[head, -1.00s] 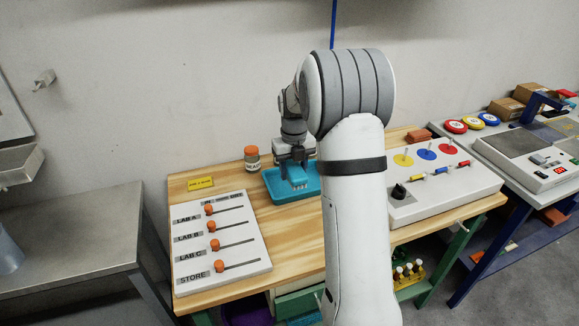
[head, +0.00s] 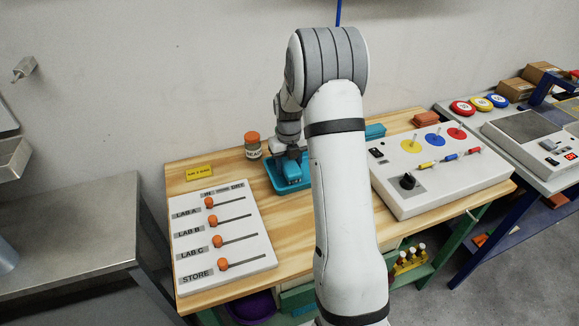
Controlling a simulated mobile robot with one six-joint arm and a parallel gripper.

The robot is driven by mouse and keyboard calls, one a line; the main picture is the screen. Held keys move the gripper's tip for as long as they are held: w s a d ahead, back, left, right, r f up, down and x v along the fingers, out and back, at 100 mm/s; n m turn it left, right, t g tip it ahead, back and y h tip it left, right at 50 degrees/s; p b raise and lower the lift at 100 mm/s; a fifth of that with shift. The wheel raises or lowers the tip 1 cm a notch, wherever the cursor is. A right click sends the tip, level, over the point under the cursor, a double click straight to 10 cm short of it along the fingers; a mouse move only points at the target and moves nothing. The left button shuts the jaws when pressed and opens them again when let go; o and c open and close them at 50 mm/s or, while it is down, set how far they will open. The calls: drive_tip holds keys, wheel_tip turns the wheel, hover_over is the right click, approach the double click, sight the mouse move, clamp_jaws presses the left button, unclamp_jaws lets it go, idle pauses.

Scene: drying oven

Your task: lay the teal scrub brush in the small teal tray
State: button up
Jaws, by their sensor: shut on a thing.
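The teal scrub brush (head: 292,172) is in my gripper (head: 290,158), whose jaws are shut on it. The brush is over the small teal tray (head: 271,178), within its outline in the head view. I cannot tell whether the brush touches the tray floor. The tray lies on the wooden table behind the slider panel, and my arm hides its right part.
A white slider panel (head: 258,247) with orange knobs is in front of the tray. A white control box (head: 426,192) is to the right. A teal block (head: 375,131) lies behind my arm.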

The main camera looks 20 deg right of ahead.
drive_tip(key=shift+f, duration=0.95)
drive_tip(key=o, duration=1)
drive_tip(key=shift+c, duration=0.2)
drive_tip(key=shift+r, duration=0.15)
